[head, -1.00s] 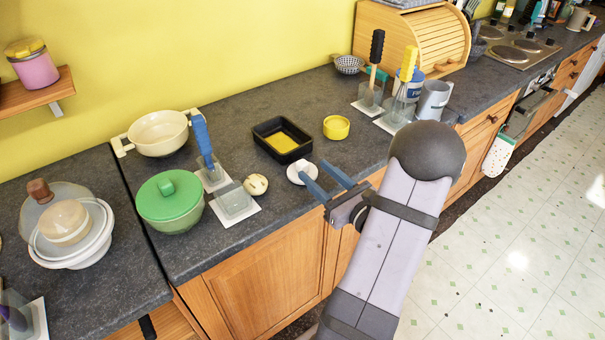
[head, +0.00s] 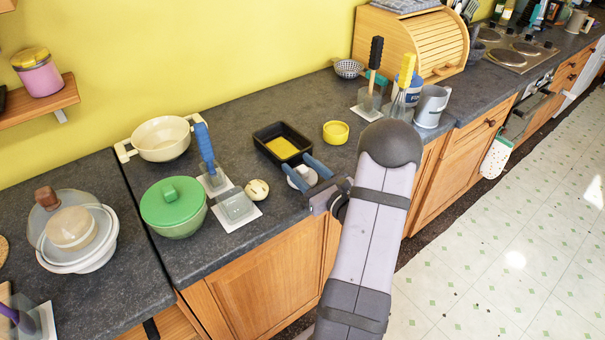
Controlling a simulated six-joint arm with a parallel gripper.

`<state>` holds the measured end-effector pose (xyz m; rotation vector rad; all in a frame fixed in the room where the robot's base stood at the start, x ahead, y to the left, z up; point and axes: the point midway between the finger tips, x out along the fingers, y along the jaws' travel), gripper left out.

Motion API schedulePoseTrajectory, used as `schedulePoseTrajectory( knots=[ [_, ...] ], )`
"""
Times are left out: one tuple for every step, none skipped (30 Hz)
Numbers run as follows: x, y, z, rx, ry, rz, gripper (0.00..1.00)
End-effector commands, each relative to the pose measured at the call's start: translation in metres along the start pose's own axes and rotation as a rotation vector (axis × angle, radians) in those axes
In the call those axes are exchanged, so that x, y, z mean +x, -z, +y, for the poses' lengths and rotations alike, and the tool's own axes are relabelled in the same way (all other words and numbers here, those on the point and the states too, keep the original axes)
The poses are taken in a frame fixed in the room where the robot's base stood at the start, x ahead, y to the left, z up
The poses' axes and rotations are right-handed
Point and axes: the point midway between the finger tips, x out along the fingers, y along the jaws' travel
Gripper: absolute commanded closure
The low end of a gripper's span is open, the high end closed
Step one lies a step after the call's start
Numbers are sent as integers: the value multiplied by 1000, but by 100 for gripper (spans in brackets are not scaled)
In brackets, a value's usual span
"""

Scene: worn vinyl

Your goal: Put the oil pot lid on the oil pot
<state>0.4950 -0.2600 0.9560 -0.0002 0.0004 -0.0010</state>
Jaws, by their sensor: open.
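A small white round lid with a knob (head: 302,175), which looks like the oil pot lid, lies on the dark counter near its front edge. My gripper (head: 297,163) is open, its two blue fingers reaching over the lid, one on each side of it in the picture. I cannot tell whether they touch it or how high they are. A grey pot with a side handle (head: 430,106), which looks like the oil pot, stands farther right on the counter; its top appears open.
A black tray with a yellow inside (head: 272,138) is just behind my fingers, and a yellow cup (head: 336,132) is to their right. A green lidded pot (head: 172,212) and a cream pan (head: 160,138) stand left.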

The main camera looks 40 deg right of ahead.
Motion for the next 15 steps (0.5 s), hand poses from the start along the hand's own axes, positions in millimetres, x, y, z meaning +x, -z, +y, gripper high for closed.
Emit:
schedulePoseTrajectory(
  knots=[
    [1, 0, 0, 1, 0, 0, 55],
    [1, 0, 0, 1, 0, 0, 55],
    [1, 0, 0, 1, 1, 0, 55],
    [1, 0, 0, 0, 1, 0, 55],
    [1, 0, 0, 0, 1, 0, 55],
    [1, 0, 0, 0, 1, 0, 55],
    [1, 0, 0, 0, 1, 0, 55],
    [1, 0, 0, 0, 0, 0, 62],
    [1, 0, 0, 0, 0, 0, 71],
    [1, 0, 0, 0, 0, 0, 79],
    [1, 0, 0, 0, 0, 0, 86],
    [1, 0, 0, 0, 0, 0, 95],
    [1, 0, 0, 0, 0, 0, 100],
    [1, 0, 0, 0, 0, 0, 100],
    [1, 0, 0, 0, 0, -1, 100]
  ],
)
